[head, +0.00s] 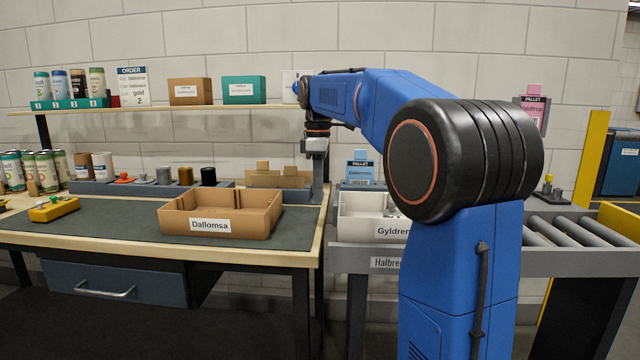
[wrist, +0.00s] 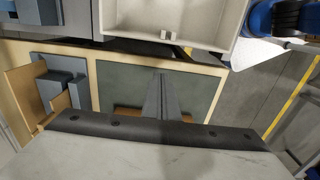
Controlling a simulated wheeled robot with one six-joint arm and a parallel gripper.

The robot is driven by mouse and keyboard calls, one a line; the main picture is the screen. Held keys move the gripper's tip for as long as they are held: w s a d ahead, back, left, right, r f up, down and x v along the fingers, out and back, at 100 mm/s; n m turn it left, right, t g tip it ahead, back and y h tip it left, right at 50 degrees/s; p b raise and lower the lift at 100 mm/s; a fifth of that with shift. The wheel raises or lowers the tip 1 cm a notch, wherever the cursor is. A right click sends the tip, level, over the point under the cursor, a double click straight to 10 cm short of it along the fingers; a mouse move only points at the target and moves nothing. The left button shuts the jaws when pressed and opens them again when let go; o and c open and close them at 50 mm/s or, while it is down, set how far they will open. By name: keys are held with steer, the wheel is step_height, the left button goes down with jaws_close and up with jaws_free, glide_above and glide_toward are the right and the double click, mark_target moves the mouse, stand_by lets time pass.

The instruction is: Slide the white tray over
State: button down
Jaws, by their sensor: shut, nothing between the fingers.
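The white tray (head: 362,229), labelled "Gyldren…", sits on the grey roller conveyor right of the workbench. My blue arm hides its right part. In the wrist view the white tray (wrist: 203,43) is at the top, with its near wall facing my gripper. My gripper (head: 318,196) points down near the bench's right edge, just left of the tray. In the wrist view the fingers of my gripper (wrist: 161,78) are together and empty, apart from the tray in the picture. Whether they touch it in depth is unclear.
A cardboard box (head: 258,220) labelled "Dallomsa" stands on the dark bench mat (head: 120,222). Bare conveyor rollers (head: 565,232) lie right of my arm. A blue pallet sign (head: 360,168) stands behind the tray. A yellow device (head: 54,209) lies at the bench's left.

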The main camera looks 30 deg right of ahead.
step_height(320, 180, down, 6)
steer(key=shift+s+d+r, duration=0.1)
steer(key=s+d, duration=0.2)
steer(key=d, duration=0.1)
stand_by(0.4)
